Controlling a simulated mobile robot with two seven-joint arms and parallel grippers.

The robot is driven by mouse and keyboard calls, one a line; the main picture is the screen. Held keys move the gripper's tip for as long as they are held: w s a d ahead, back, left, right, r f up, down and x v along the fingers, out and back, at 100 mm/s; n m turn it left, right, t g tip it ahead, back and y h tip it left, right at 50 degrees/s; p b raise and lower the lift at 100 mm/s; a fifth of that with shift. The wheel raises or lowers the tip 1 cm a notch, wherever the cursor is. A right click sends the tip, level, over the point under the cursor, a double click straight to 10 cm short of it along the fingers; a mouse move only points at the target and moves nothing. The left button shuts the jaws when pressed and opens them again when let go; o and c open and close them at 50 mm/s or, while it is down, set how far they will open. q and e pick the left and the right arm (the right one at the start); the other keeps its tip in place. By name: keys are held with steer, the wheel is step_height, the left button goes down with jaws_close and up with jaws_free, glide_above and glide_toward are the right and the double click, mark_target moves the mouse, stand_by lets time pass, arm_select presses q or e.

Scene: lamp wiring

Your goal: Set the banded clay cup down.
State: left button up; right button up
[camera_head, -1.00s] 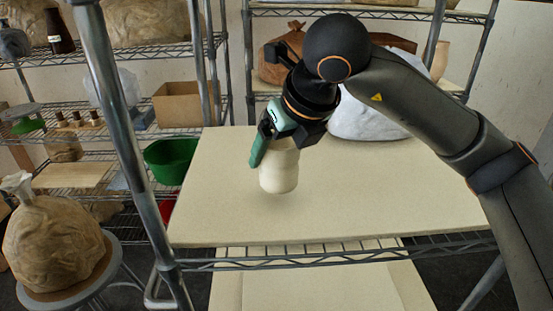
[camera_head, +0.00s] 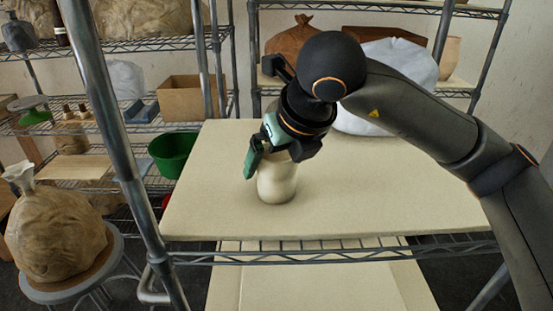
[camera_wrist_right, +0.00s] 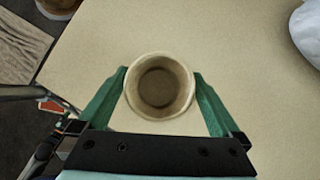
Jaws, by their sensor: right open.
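The banded clay cup (camera_head: 277,182) is pale cream and stands upright on the cream board (camera_head: 400,200) of the shelf. In the right wrist view the cup (camera_wrist_right: 159,86) shows from above, with its round rim and empty inside. My right gripper (camera_head: 270,158) is at the cup's upper part, its green fingers open on either side of it. In the right wrist view the fingers (camera_wrist_right: 160,92) flank the cup, and the left one sits very close to its wall. My left gripper is not in view.
A white wrapped bundle (camera_head: 402,62) sits at the back of the board. A metal post (camera_head: 118,150) rises at the left front. A green bowl (camera_head: 174,153) and a cardboard box (camera_head: 190,97) are on the left rack. The board right of the cup is clear.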

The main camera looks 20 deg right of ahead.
steer(key=shift+r, duration=0.2)
steer(key=v, duration=0.4)
steer(key=shift+s+r, duration=0.15)
arm_select(q)
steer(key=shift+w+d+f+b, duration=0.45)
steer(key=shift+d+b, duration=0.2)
steer(key=shift+b, duration=0.45)
arm_select(e)
steer(key=s+d, duration=0.2)
steer(key=s, duration=1)
steer(key=shift+d, duration=0.15)
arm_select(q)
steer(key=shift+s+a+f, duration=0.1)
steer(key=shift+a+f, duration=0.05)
arm_select(e)
steer(key=shift+s+r, duration=0.1)
